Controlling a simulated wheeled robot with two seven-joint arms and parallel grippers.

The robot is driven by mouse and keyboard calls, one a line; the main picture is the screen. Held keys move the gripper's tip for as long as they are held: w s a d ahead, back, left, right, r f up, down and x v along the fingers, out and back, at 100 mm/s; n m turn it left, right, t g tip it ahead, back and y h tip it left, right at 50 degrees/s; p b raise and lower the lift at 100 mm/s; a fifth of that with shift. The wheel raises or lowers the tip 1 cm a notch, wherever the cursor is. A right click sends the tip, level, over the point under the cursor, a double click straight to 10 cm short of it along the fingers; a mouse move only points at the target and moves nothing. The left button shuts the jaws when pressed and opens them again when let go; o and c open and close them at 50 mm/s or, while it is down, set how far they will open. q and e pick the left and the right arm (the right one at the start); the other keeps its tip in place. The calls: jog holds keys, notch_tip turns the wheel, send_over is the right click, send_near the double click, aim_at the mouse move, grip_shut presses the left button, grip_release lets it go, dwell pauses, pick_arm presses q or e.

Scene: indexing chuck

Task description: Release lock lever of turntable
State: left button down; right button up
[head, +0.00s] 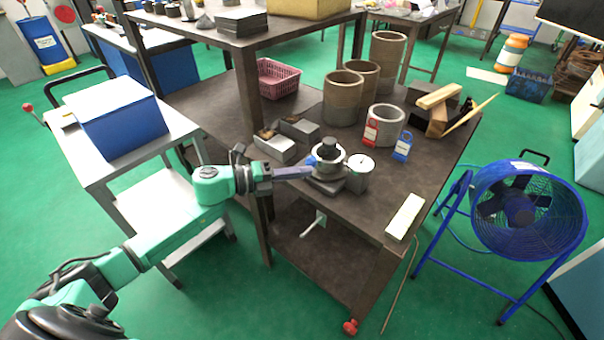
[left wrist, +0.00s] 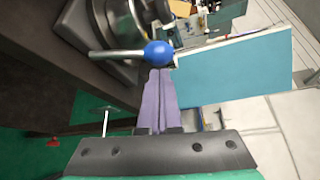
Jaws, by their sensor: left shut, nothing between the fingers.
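The turntable (head: 328,172) stands on the dark workbench, a round grey chuck on a square base. In the left wrist view the turntable (left wrist: 128,20) is at the top, cut off by the frame edge. Its lock lever (left wrist: 115,54) is a metal rod ending in a blue ball knob (left wrist: 158,54). The knob is small beside the chuck in the head view (head: 311,161). My left gripper (head: 311,172) is shut and empty. In the left wrist view its purple fingertips (left wrist: 160,74) are right at the knob; I cannot tell if they touch. My right gripper is not in view.
A white-topped cylinder (head: 359,170) stands right of the turntable, and grey blocks (head: 275,147) lie behind it. Red (head: 370,133) and blue (head: 402,147) tags stand near pipe sections (head: 343,100). A blue fan (head: 528,205) stands right.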

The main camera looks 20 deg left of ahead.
pick_arm(q)
jog(key=shift+w+a+r+n+h+b, duration=0.1)
jog(key=shift+a+r+n+h+b, duration=0.05)
jog(key=shift+a+n+h+b, duration=0.2)
dwell(0.3)
jog(key=a+n+t+b, duration=0.1)
jog(key=n, duration=0.1)
jog(key=w+a+n+t+h+b, duration=0.1)
jog(key=a+n+b, duration=0.1)
jog(key=w+a+n+t+h+b, duration=0.1)
jog(key=a+n+b, duration=0.1)
jog(key=shift+r+n, duration=0.1)
jog(key=shift+n, duration=0.25)
dwell(0.3)
